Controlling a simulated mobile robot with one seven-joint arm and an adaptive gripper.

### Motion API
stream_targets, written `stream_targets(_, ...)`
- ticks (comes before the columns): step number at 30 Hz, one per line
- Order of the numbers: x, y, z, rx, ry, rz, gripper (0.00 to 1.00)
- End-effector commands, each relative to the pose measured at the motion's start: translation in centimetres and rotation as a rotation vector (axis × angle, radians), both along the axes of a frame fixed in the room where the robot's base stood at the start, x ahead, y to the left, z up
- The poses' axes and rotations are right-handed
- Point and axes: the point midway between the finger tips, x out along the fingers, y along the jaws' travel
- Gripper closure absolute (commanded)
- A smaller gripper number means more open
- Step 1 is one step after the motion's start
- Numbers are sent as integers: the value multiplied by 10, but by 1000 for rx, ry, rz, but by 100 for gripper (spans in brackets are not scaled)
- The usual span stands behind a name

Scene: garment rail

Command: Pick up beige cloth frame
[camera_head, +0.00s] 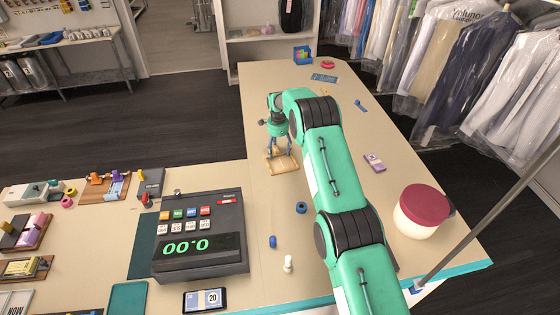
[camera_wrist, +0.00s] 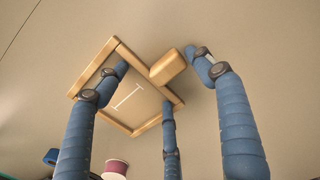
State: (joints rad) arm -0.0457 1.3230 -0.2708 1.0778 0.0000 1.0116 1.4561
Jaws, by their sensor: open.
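The beige cloth frame (camera_head: 284,167) lies on the counter below my gripper (camera_head: 280,155) in the head view. In the wrist view the frame (camera_wrist: 96,66) has a light wooden border around beige cloth with a pale mark on it. A rounded wooden piece (camera_wrist: 167,68) sits at its edge; I cannot tell whether it is attached. My gripper (camera_wrist: 160,78) has three blue fingers spread apart. One fingertip overlaps the cloth area, one the lower right border, and one is beyond the wooden piece. Contact cannot be made out. The fingers hide parts of the frame.
The counter (camera_head: 262,100) is clear around the frame. A cash register (camera_head: 200,235) stands at front left, with a blue ring (camera_head: 301,207) nearby. A red-lidded white tub (camera_head: 420,215) stands at right, near a purple bundle (camera_head: 374,162). Bagged garments (camera_head: 460,60) hang beyond the counter.

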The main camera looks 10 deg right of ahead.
Motion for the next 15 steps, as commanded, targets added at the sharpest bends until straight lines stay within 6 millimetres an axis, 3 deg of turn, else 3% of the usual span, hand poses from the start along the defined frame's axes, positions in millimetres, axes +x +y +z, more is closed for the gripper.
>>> stream_targets(7,0,0,0,0,0,0,34)
stream_targets(12,0,0,0,0,0,0,66)
stream_targets(15,0,0,0,0,0,0,67)
